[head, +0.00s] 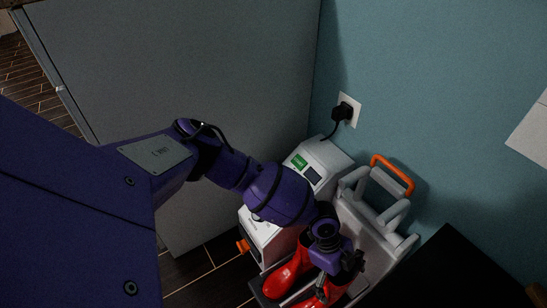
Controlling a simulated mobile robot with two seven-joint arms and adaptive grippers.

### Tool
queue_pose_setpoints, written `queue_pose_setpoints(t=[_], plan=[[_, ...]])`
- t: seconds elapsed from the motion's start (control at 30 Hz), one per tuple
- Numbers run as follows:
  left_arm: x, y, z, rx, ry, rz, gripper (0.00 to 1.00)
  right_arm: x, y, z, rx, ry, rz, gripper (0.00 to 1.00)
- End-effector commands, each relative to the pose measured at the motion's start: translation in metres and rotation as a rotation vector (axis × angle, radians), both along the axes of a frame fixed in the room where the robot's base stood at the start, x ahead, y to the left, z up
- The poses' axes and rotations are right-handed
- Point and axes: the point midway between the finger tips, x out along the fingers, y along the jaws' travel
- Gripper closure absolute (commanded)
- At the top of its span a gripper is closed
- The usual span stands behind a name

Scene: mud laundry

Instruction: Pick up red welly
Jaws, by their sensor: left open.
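A pair of shiny red wellies stands low in the head view. One red welly (287,276) shows to the left of my gripper. The other red welly (334,294) is partly hidden under it. My left gripper (322,287) is open and hangs over the wellies, pointing down. My wrist and forearm cover the upper parts of the boots. I cannot tell whether the fingers touch a boot. My right gripper is not in view.
The wellies stand by a white and grey machine (320,160). Beside it is a grey frame (366,222) with an orange handle (393,175). A black surface (445,270) lies at the right. A grey panel (190,60) and teal wall (440,70) close off the back.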

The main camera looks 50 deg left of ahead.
Motion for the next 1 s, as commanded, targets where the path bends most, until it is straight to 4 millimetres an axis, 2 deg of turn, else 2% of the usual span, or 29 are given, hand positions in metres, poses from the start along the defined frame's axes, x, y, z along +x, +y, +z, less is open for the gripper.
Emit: queue_pose_setpoints(t=[0.27, 0.87, 1.0], plan=[[0.003, -0.0025, -0.0008, -0.001, -0.006, -0.001, 0.01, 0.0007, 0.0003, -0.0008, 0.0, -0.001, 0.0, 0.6], [0.0007, -0.0013, -0.0031, 0.002, -0.003, -0.003, 0.8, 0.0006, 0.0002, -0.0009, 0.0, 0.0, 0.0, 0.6], [0.0009, -0.0015, -0.0033, 0.001, -0.005, -0.003, 0.82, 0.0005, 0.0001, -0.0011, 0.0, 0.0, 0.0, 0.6]])
